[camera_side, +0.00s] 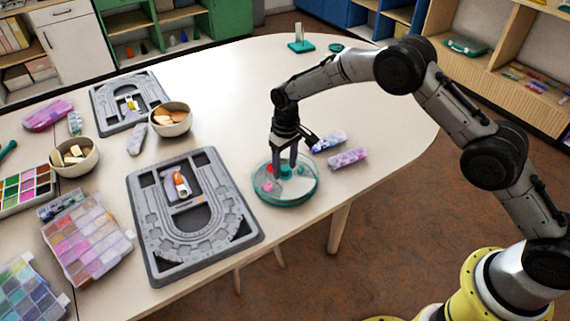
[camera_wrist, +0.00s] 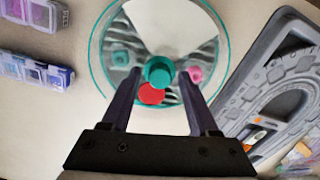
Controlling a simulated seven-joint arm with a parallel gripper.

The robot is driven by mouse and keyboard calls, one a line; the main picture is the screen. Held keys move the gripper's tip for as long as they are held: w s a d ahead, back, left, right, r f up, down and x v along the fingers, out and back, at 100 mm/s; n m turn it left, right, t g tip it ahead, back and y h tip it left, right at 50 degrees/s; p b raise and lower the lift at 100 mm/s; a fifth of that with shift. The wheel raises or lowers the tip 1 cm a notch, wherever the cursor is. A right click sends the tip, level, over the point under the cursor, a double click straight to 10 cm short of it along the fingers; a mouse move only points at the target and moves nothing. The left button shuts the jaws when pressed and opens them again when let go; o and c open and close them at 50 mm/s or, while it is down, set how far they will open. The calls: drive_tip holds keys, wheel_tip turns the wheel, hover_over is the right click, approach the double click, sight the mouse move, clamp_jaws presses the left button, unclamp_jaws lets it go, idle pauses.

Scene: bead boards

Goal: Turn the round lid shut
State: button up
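The round container (camera_side: 287,200) stands on the table right of the near bead board, with a teal rim and a clear round lid (camera_wrist: 112,28). A teal knob (camera_wrist: 160,71) sits at the lid's centre. A pale wedge-shaped area (camera_wrist: 160,24) spreads from the knob to the far rim; I cannot tell if it is an opening. A red round spot (camera_wrist: 152,95) lies beside the knob, and pink (camera_wrist: 195,74) and teal pieces show inside. My gripper (camera_side: 285,170) points down over the lid. Its open fingers (camera_wrist: 160,77) straddle the knob with gaps on both sides.
The near grey bead board (camera_side: 138,215) lies left of the container; another (camera_side: 97,103) lies farther back. Bowls (camera_side: 171,132) and sorting boxes (camera_side: 82,240) fill the left. The table behind the container is clear.

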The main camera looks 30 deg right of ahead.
clamp_jaws()
idle(1.2)
